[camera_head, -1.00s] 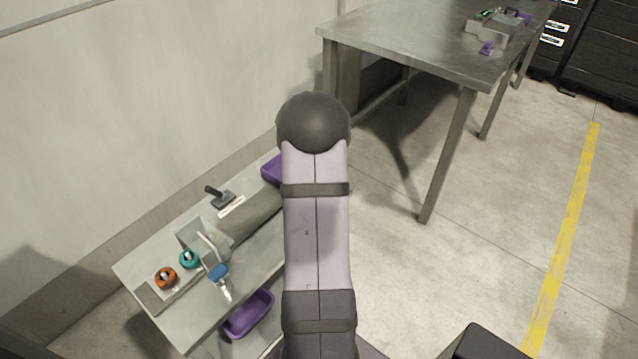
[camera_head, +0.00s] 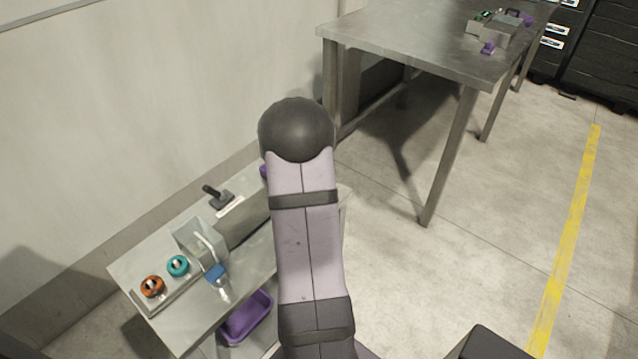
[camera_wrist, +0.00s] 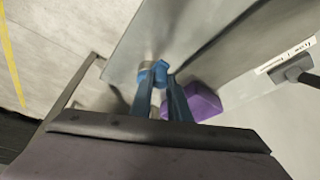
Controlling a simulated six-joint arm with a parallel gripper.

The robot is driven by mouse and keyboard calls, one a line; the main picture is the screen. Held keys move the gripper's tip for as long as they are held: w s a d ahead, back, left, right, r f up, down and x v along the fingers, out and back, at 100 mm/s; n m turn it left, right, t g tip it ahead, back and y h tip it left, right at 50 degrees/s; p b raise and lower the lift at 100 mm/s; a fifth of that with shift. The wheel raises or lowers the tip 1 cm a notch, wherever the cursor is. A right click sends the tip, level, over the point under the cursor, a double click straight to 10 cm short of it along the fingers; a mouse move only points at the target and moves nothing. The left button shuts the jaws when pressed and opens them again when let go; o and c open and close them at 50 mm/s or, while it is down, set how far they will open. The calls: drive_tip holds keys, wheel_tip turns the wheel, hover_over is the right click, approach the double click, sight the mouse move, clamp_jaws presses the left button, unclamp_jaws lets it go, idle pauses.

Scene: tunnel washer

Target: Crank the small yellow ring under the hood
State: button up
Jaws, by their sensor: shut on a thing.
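I cannot make out the small yellow ring in either view. My gripper (camera_wrist: 160,72) shows in the wrist view as two blue fingers, close together, reaching out from the dark wrist. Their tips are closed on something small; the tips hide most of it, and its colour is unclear. In the head view my arm hides the gripper. A dark grey sloped cover (camera_head: 240,225), perhaps the hood, lies on the low bench (camera_head: 140,262) and runs behind my arm. A large grey surface (camera_wrist: 235,40) stands close beyond the fingertips in the wrist view.
The bench also carries an orange ring (camera_head: 152,286), a teal ring (camera_head: 178,265), a grey box (camera_head: 190,238), a blue-topped part (camera_head: 216,274) and a dark handle (camera_head: 215,196). A purple bin (camera_head: 247,318) is below. A tall metal table (camera_head: 400,50) stands behind; floor at right is clear.

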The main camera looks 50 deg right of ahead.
drive_tip(key=o, duration=0.8)
drive_tip(key=shift+r, duration=0.2)
drive_tip(key=shift+r+p, duration=2.7)
drive_tip(key=shift+r, duration=0.65)
